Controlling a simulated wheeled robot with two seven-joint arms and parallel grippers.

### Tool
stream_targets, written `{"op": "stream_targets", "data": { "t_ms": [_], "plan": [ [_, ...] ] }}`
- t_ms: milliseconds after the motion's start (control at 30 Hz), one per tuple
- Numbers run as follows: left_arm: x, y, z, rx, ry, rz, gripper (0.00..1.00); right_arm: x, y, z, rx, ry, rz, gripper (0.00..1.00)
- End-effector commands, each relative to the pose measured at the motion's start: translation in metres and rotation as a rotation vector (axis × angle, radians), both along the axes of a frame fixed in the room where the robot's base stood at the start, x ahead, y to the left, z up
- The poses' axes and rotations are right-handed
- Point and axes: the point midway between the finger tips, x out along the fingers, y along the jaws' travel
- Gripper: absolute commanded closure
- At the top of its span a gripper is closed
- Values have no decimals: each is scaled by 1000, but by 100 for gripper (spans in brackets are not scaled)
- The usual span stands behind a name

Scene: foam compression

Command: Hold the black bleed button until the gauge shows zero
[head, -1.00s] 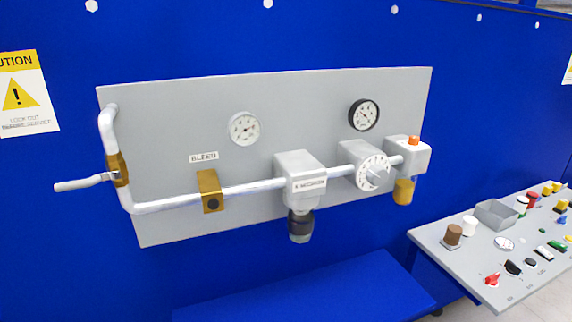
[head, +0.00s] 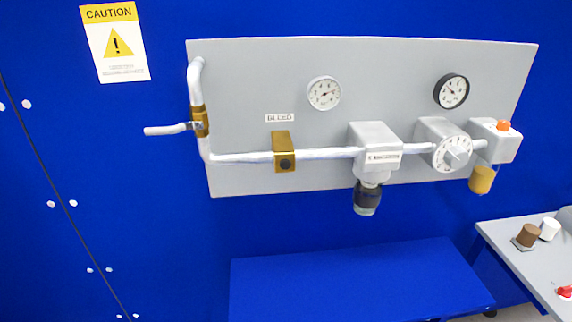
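The black bleed button (head: 285,164) is a small round knob on the front of a brass block (head: 283,141) on the white pipe, below the BLEED label (head: 279,118). Nothing touches it. A white-rimmed gauge (head: 324,93) sits above and right of the block, and a black-rimmed gauge (head: 451,91) is farther right. The white gauge's needle seems to point right, off zero, but its exact reading is too small to tell. Neither of my grippers is in the head view.
A lever handle (head: 168,130) sticks out left from a brass valve on the pipe. A filter housing (head: 374,155), a white dial (head: 453,153) and an orange-topped unit (head: 494,140) are farther right. A blue bench (head: 355,285) stands below the panel, with a control desk (head: 530,262) at right.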

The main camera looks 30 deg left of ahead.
Motion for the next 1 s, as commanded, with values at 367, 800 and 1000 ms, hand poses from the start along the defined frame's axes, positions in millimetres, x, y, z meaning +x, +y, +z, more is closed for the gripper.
{"op": "stream_targets", "data": {
  "t_ms": [367,800,1000],
  "plan": [
    [0,0,0,0,0,0,100,0,-2,0,-3,-1,1,100],
    [0,0,0,0,-1,1,100,0,-3,0,-3,-1,0,100],
    [0,0,0,0,-1,1,100,0,-3,0,-3,-1,0,100]
  ]
}}
